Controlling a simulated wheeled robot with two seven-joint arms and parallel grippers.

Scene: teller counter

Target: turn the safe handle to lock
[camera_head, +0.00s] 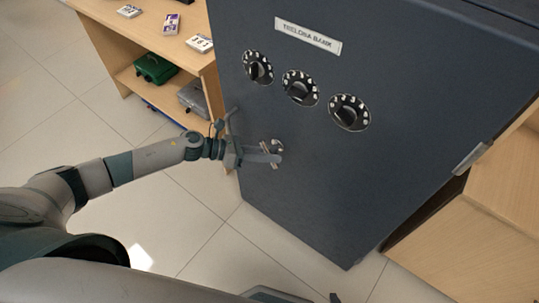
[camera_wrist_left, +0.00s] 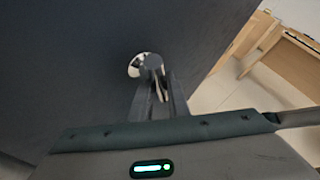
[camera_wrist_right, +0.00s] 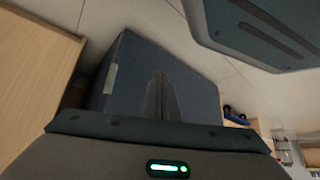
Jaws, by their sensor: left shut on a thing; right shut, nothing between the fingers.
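The dark blue-grey safe (camera_head: 330,180) stands shut in the middle of the head view. Its handle (camera_head: 277,147) sits on a round pale plate low on the left part of the door. My left gripper (camera_head: 268,155) is shut on the handle. In the left wrist view the handle (camera_wrist_left: 150,63) shows at the fingertips, partly hidden by the fingers. My right gripper (camera_wrist_right: 160,85) is shut and empty in the right wrist view, with the safe (camera_wrist_right: 128,65) beyond it, apart from it.
Three dials (camera_head: 300,88) and a name plate (camera_head: 308,36) are on the door above the handle. A wooden shelf (camera_head: 118,50) at left holds a green box (camera_head: 155,68), a grey box (camera_head: 192,98) and small cards. A wooden cabinet (camera_head: 480,240) stands at right. The tiled floor in front is clear.

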